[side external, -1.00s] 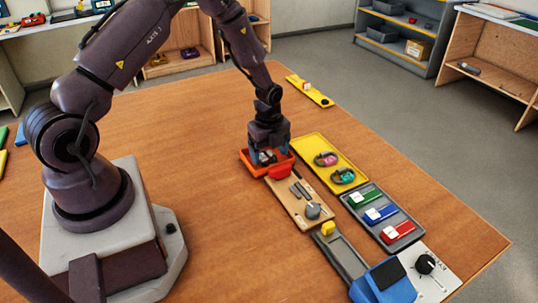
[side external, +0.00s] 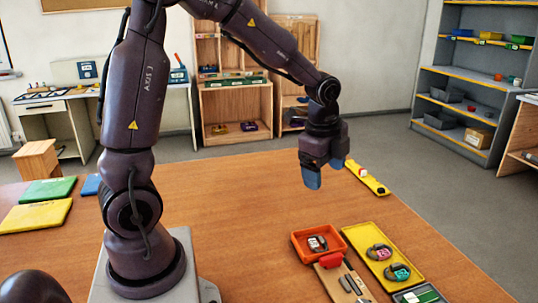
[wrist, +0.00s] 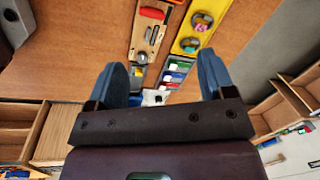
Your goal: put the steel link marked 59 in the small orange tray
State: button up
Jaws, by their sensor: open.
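The small orange tray (side external: 299,250) stands on the wooden table in the side view. A dark steel link (side external: 317,243) with a reddish marked face lies inside it; its number is too small to read. Two more links lie in the yellow tray (side external: 371,257): one with a pink face (side external: 379,252) and one with a teal face (side external: 398,272). Both also show in the wrist view, pink (wrist: 202,19) and teal (wrist: 190,45). My gripper (side external: 325,173) is open and empty, raised well above the table behind the orange tray. The wrist view shows nothing between its blue fingers (wrist: 161,75).
A wooden board (wrist: 146,32) with a red piece (wrist: 152,13) and grey parts adjoins the orange tray. A grey tray with green, blue and red blocks (wrist: 177,68) lies beyond. A narrow yellow strip (side external: 368,178) lies behind. The table's middle is clear.

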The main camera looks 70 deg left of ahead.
jog(key=s+d+r+n+t, duration=0.1)
jog(key=s+d+r+n, duration=0.1)
jog(key=s+r+n, duration=0.1)
jog(key=s+d+r+n+t, duration=0.1)
jog(key=s+d+r+n, duration=0.2)
jog(key=s+n, duration=0.2)
jog(key=s+d+r+n+t+h, duration=0.1)
jog(key=s+d+r+n, duration=0.2)
jog(key=s, duration=0.4)
jog(key=shift+s+r+n+t, duration=0.3)
jog(key=shift+r+n+t, duration=0.1)
jog(key=shift+r+n, duration=0.2)
